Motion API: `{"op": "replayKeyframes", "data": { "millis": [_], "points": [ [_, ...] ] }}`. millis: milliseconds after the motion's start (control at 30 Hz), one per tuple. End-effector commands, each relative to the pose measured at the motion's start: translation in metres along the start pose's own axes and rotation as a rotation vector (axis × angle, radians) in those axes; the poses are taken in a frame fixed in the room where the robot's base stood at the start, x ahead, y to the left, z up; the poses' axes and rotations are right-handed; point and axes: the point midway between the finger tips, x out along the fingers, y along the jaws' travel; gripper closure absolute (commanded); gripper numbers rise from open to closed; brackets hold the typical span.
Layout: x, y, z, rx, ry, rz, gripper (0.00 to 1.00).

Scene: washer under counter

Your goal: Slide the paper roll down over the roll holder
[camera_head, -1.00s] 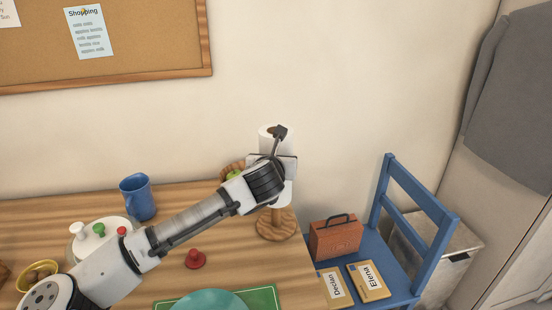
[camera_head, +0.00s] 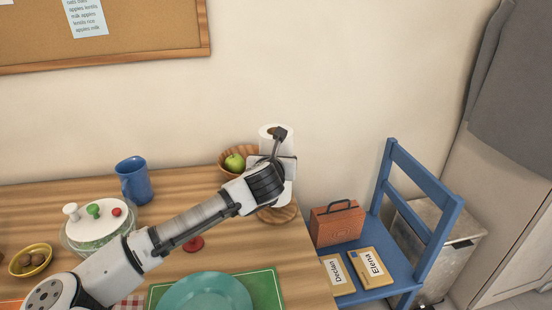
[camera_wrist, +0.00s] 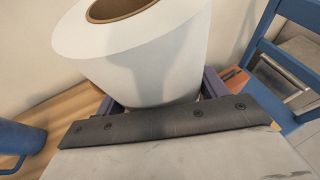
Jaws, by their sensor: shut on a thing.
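The white paper roll (camera_head: 271,131) stands upright at the right end of the table, with its brown core open at the top. It fills the upper part of the wrist view (camera_wrist: 150,60). My gripper (camera_head: 277,158) is shut on the roll, with fingers at either side of it in the wrist view (camera_wrist: 164,98). The round wooden base of the roll holder (camera_head: 282,213) shows just below the roll. The holder's post is not visible, and my gripper hides much of the roll. I cannot tell whether the roll touches the base.
A wooden bowl with a green apple (camera_head: 235,162) stands close left of my gripper. A blue mug (camera_head: 134,180), a lidded pot (camera_head: 98,225) and a teal plate (camera_head: 206,293) are further left or nearer. A blue chair (camera_head: 425,215) stands right of the table.

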Motion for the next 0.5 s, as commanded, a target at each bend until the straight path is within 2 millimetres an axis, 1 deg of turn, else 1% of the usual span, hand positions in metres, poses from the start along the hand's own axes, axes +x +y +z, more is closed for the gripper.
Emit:
{"op": "replayKeyframes", "data": {
  "millis": [33, 433, 467, 500],
  "points": [
    [0.002, 0.000, -0.005, 0.000, 0.000, 0.000, 0.53],
    [0.010, 0.000, -0.027, 0.000, -0.001, -0.001, 0.53],
    [0.009, 0.000, -0.025, 0.000, -0.001, 0.000, 0.26],
    [0.009, 0.000, -0.024, 0.000, -0.001, 0.000, 0.21]
  ]
}}
